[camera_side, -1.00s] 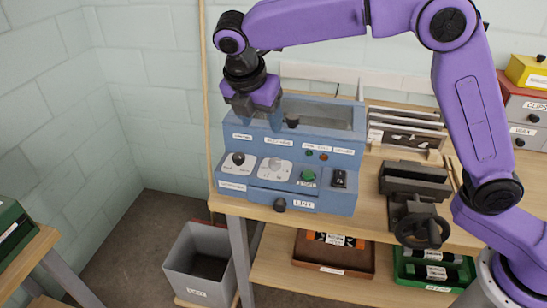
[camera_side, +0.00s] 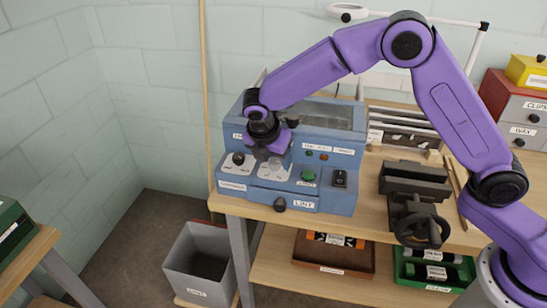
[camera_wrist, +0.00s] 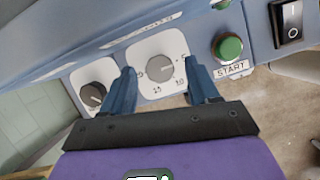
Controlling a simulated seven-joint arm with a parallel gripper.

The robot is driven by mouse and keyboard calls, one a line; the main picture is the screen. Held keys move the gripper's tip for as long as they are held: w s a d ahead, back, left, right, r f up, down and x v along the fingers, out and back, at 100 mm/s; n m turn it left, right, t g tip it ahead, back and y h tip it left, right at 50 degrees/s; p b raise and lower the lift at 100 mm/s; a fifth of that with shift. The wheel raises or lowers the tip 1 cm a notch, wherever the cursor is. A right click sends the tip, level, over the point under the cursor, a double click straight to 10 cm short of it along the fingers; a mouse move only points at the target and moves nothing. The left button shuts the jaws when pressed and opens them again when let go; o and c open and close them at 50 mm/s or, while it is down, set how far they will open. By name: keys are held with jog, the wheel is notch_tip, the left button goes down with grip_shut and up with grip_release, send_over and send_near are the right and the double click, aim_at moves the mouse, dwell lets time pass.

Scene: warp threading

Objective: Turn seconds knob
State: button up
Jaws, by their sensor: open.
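The round grey knob (camera_wrist: 160,68) sits on a white plate with numbered marks, on the sloped front of the blue machine (camera_side: 340,196). It is likely the seconds knob; its name label is not legible. In the side view the knob is largely behind my gripper (camera_side: 272,157). In the wrist view my gripper (camera_wrist: 162,72) is open, one blue finger to each side of the knob, with visible gaps. I cannot tell how far the fingertips are above the plate.
A black knob (camera_wrist: 92,95) on its own plate lies just left of the left finger. A green START button (camera_wrist: 229,48) and a black rocker switch (camera_wrist: 289,20) lie to the right. A vise (camera_side: 415,200) stands on the bench to the right; a grey bin (camera_side: 199,264) is below.

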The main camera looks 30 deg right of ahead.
jog(key=shift+d+f, duration=0.1)
jog(key=shift+f, duration=0.05)
jog(key=shift+c, duration=0.2)
jog(key=c, duration=1)
jog(key=shift+w+m, duration=0.1)
jog(key=shift+m, duration=0.3)
jog(key=m+g, duration=0.1)
jog(key=m, duration=0.1)
jog(key=m+g+h, duration=0.1)
jog(key=m, duration=0.2)
jog(key=shift+w+m, duration=0.2)
jog(key=shift+m, duration=0.1)
jog(key=m+g, duration=0.2)
jog(key=m, duration=0.3)
jog(key=shift+w, duration=0.2)
jog(key=shift+m+y, duration=0.3)
